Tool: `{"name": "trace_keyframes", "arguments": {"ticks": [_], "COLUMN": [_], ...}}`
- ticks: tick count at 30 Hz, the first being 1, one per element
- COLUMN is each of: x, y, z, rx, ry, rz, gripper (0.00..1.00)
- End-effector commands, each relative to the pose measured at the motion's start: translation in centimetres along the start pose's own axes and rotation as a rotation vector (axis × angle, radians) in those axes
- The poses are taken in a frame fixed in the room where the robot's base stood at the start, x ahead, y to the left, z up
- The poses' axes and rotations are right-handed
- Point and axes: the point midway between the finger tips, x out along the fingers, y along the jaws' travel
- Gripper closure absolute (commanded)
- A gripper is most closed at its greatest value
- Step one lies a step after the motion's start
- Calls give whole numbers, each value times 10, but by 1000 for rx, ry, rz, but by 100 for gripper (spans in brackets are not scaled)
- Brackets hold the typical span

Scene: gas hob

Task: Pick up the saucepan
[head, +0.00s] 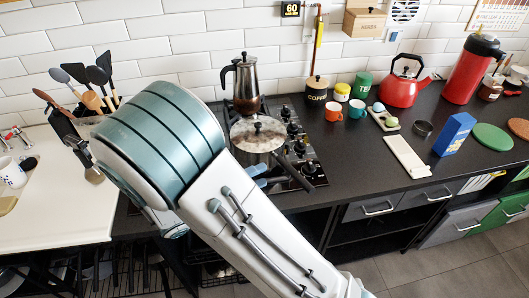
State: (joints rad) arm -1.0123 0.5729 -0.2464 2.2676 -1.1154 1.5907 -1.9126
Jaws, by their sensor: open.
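The saucepan (257,150) is a shiny metal pan with a lid and a dark knob, standing upright on the gas hob (308,160). Its dark handle (291,172) points toward the front right. My arm crosses the foreground and hides the hob's left part and most of my gripper.
A moka pot (245,84) stands behind the saucepan. Right of the hob are a coffee canister (316,90), an orange mug (333,113), a red kettle (401,88) and a blue box (454,134). A utensil holder (88,112) stands left. Dark counter in front of the mugs is clear.

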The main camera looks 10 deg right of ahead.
Motion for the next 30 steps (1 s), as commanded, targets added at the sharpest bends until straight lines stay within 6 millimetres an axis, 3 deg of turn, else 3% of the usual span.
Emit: {"name": "trace_keyframes", "arguments": {"ticks": [3, 11, 21, 30], "x": [22, 44, 88, 92], "y": [0, 2, 8, 8], "z": [-1, 0, 8, 8], "rx": [0, 0, 2, 2], "ry": [4, 2, 3, 1], "rz": [0, 1, 2, 3], "gripper": [59, 59, 59, 59]}}
